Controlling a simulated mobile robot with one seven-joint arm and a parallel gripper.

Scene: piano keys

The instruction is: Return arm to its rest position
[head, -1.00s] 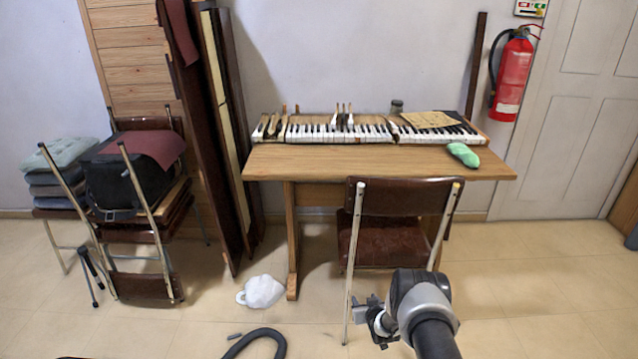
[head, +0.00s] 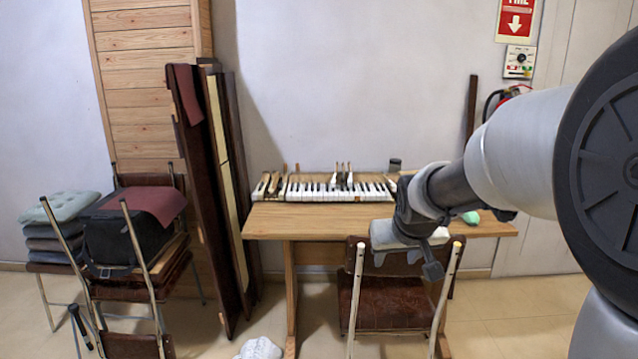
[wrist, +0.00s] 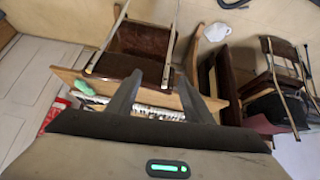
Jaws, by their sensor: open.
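My gripper (wrist: 159,82) shows in the wrist view with its two dark fingers spread apart and nothing between them. In the head view my arm reaches in from the right, and my gripper (head: 408,240) appears in front of the table's front edge, above the brown chair (head: 385,295). It holds nothing that I can see. The fingertips are hard to make out there. My arm hides the right part of the table and of the keyboard.
A wooden table (head: 300,221) carries piano keys (head: 330,190) and a green object (head: 471,218). Stacked chairs with a black bag (head: 110,248) stand at left, beside leaning dark boards (head: 205,200). A white bundle (head: 258,348) lies on the floor. A fire extinguisher is mostly hidden.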

